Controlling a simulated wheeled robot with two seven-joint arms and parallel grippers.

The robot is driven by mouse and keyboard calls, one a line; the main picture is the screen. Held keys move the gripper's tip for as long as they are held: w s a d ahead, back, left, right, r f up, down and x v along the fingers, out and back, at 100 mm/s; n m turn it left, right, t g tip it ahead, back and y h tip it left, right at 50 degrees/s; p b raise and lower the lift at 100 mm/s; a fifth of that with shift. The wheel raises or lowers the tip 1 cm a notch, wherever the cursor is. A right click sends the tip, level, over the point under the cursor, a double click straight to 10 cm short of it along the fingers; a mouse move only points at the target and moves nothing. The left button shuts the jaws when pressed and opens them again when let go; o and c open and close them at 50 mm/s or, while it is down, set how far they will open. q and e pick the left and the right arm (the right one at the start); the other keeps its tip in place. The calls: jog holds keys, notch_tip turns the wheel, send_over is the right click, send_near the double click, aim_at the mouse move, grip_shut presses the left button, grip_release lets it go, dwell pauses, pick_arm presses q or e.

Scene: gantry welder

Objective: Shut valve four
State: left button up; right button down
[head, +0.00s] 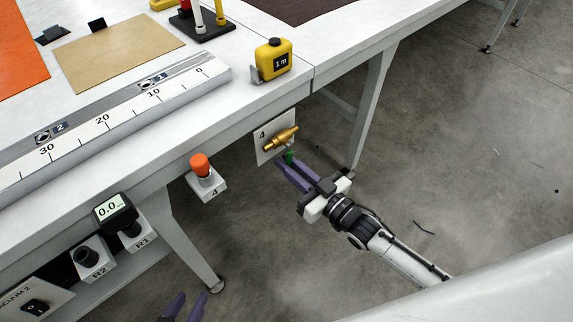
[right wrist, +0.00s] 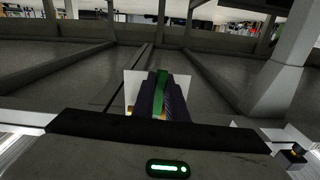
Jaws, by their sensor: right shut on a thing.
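Valve four is a brass valve (head: 281,138) on a white plate (head: 263,149) marked 4, at the table's front edge in the head view. Its green lever (head: 289,157) points down and away from the brass body, across its length. My right gripper (head: 284,164) has its purple fingers shut on the green lever. The lever also shows between the fingers in the right wrist view (right wrist: 161,92), where they hide most of the valve. My left gripper (head: 184,308) shows only its purple fingertips at the bottom edge, apart and empty, away from the valve.
An orange-topped knob (head: 200,165) on a white block marked 4 sits left of the valve. A gauge (head: 115,212) and black knobs line the front further left. A table leg (head: 372,105) stands behind my right gripper. The floor to the right is mostly free.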

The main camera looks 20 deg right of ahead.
jog(key=shift+d+f, duration=0.1)
dwell(0.3)
jog(key=c, duration=1.8)
grip_release()
jog(key=shift+o, duration=0.2)
jog(key=v, duration=1)
jog(key=shift+s+p, duration=0.2)
jog(key=shift+p, duration=0.15)
jog(key=s+a+f+m+g+h, duration=0.2)
jog(key=s+f+g+h, duration=0.3)
jog(key=s+f, duration=0.5)
jog(key=s+g, duration=0.2)
jog(key=s, duration=0.2)
jog(key=shift+a+m+h, duration=0.25)
jog(key=shift+m+h, duration=0.05)
